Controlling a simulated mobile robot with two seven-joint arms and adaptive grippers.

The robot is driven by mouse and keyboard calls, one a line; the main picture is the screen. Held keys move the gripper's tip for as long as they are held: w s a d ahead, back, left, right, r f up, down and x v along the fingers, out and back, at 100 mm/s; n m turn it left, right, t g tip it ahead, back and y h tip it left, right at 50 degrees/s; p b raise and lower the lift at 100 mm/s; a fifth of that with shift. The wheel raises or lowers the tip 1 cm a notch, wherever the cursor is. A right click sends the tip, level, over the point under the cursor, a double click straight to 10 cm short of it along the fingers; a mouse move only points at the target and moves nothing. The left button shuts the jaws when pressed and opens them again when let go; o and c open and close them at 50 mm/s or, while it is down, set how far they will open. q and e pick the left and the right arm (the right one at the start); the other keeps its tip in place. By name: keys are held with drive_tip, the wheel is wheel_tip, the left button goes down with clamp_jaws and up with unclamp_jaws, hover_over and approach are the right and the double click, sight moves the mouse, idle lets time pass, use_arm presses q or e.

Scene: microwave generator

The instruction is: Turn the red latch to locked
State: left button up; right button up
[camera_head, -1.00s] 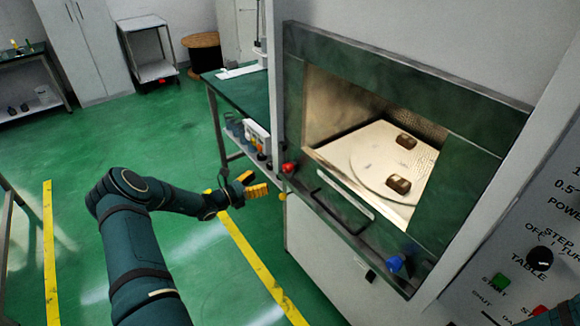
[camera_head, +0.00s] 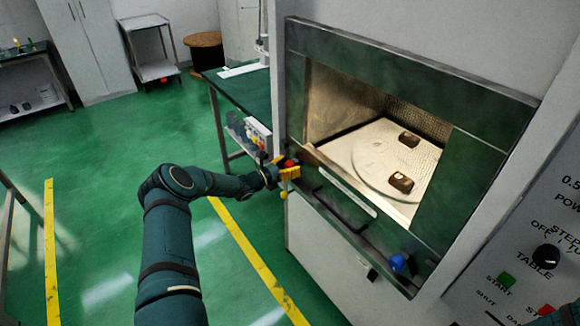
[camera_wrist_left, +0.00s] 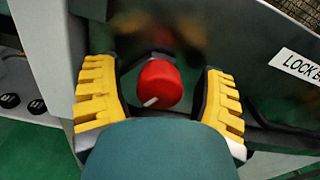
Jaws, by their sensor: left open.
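The red latch (camera_wrist_left: 159,84) is a round red knob with a white line on its face, on the lower left of the microwave's front. In the left wrist view the line points down and to the left. The latch also shows in the head view (camera_head: 289,163). My left gripper (camera_head: 288,172) is at the latch. In the left wrist view its yellow fingers (camera_wrist_left: 160,98) stand open on both sides of the knob, with a gap visible on each side. My right gripper is not in view.
The microwave (camera_head: 465,110) has a dark handle bar (camera_head: 345,205) and a blue knob (camera_head: 398,262) at its lower right. Two brown blocks lie inside. A control panel (camera_head: 530,240) is at the right. A green-topped bench (camera_head: 240,95) stands behind. Open floor lies left.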

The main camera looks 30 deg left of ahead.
use_arm(q)
drive_tip(key=c, duration=1.2)
clamp_jaws()
drive_tip(key=shift+m, duration=0.4)
drive_tip(key=m+b, duration=0.1)
drive_tip(key=m, duration=0.1)
drive_tip(key=shift+m, duration=0.4)
drive_tip(key=m+b, duration=0.1)
drive_tip(key=m, duration=0.3)
drive_tip(key=shift+m, duration=0.3)
drive_tip(key=m+b, duration=0.2)
drive_tip(key=m, duration=0.3)
drive_tip(key=shift+m+b, duration=0.75)
drive_tip(key=shift+m, duration=1.65)
